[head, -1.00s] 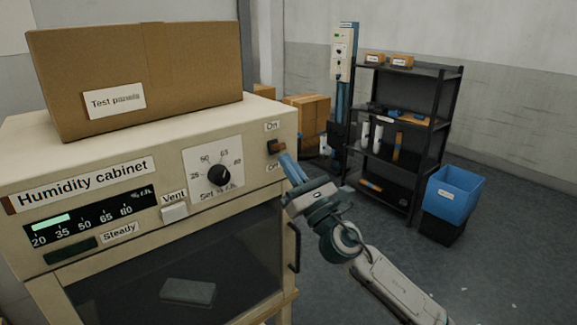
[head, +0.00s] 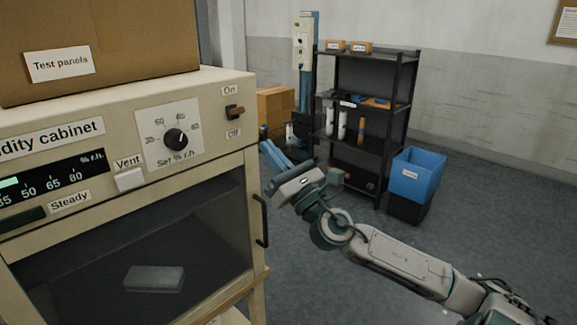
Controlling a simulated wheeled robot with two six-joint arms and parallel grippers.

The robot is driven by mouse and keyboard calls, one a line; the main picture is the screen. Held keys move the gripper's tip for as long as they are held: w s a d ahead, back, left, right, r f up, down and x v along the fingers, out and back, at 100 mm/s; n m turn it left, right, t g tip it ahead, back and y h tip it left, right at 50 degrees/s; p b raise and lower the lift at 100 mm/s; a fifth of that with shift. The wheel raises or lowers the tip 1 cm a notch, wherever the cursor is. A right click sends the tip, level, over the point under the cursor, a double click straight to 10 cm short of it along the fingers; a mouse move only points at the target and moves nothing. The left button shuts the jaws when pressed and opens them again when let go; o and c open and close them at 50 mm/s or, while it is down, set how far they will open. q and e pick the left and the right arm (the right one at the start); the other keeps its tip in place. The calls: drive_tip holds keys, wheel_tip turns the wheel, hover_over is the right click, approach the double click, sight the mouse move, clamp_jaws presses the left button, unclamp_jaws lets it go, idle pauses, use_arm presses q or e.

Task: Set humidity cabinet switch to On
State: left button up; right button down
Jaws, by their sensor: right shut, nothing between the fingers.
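The humidity cabinet (head: 130,175) stands at the left, cream-coloured, with its control panel facing me. Its switch (head: 235,112) is a small brown lever on a dark plate, with the On label (head: 230,90) above and the Off label (head: 233,133) below. I cannot tell for certain which way the lever is tipped. My right gripper (head: 271,152) has blue fingers that are shut and empty. It is to the right of and lower than the switch in the picture, apart from it. My left gripper is out of view.
A Test panels box (head: 98,45) sits on the cabinet. The door handle (head: 262,220) sticks out near my right gripper. A black shelf rack (head: 365,120) and a blue bin (head: 418,175) stand behind on the right. Grey floor lies open between.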

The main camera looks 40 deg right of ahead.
drive_tip(key=shift+s+d+r, duration=0.1)
drive_tip(key=shift+s+r, duration=0.05)
drive_tip(key=shift+s, duration=1.05)
drive_tip(key=shift+s+r, duration=0.15)
drive_tip(key=shift+s, duration=1)
drive_tip(key=shift+s, duration=0.1)
